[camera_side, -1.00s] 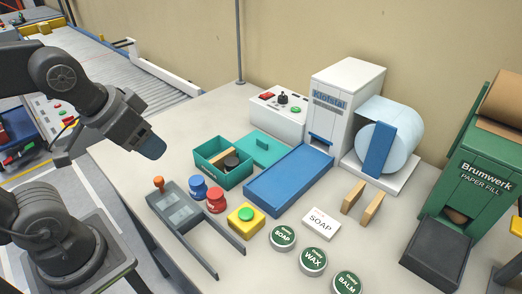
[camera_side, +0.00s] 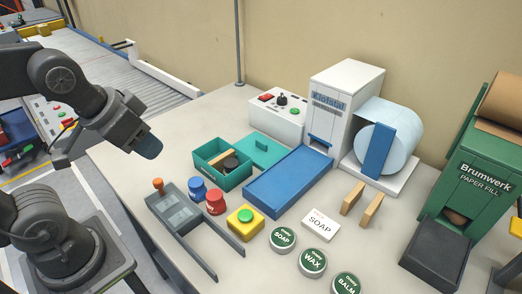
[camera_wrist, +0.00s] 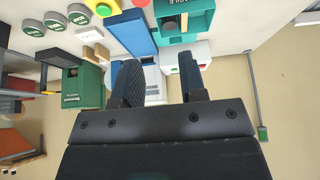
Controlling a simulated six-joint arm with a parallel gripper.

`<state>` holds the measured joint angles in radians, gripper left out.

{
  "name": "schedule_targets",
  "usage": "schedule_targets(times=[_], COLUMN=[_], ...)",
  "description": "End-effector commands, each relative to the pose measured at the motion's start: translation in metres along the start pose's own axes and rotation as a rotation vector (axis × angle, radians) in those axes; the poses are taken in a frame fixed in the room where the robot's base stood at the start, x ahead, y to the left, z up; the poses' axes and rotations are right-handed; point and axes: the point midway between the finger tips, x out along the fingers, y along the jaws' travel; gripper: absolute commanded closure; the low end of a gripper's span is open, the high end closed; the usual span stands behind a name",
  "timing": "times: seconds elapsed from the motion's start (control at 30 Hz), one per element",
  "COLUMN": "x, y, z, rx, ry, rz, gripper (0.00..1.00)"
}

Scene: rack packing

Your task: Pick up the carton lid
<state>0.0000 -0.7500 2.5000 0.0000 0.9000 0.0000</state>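The carton lid (camera_side: 260,148) is a flat teal plate with a small raised block on top. It lies on the table between the open teal carton (camera_side: 210,180), the blue tray and the white control box. The carton holds a tan piece and a dark round piece. In the wrist view the teal lid (camera_wrist: 190,38) shows near the top, beyond my fingers. My gripper (camera_side: 147,145) hangs in the air to the left of the lid and carton, well apart from both. In the wrist view my gripper (camera_wrist: 160,82) has its two fingers spread with nothing between them.
A blue tray (camera_side: 288,182) runs out from the white machine (camera_side: 347,88). A white control box (camera_side: 278,118) stands behind the lid. Tins and a soap box lie front right.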

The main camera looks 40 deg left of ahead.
Motion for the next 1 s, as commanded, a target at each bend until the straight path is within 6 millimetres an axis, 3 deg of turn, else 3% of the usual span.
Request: schedule_targets(times=[0.17, 0.27, 0.53, 0.77, 1.0], x=[-0.001, -0.001, 0.016, 0.066, 0.142], y=[0.000, -0.001, -0.004, -0.006, -0.006], z=[-0.004, -0.019, -0.109, -0.181, -0.232], rx=[0.017, 0.088, 0.520, 0.919, 1.309], ry=[-0.005, -0.031, -0.174, -0.307, -0.431], rz=[-0.001, -0.005, 0.004, 0.062, 0.170], gripper=[0.62, 0.62, 0.62, 0.62, 0.62])
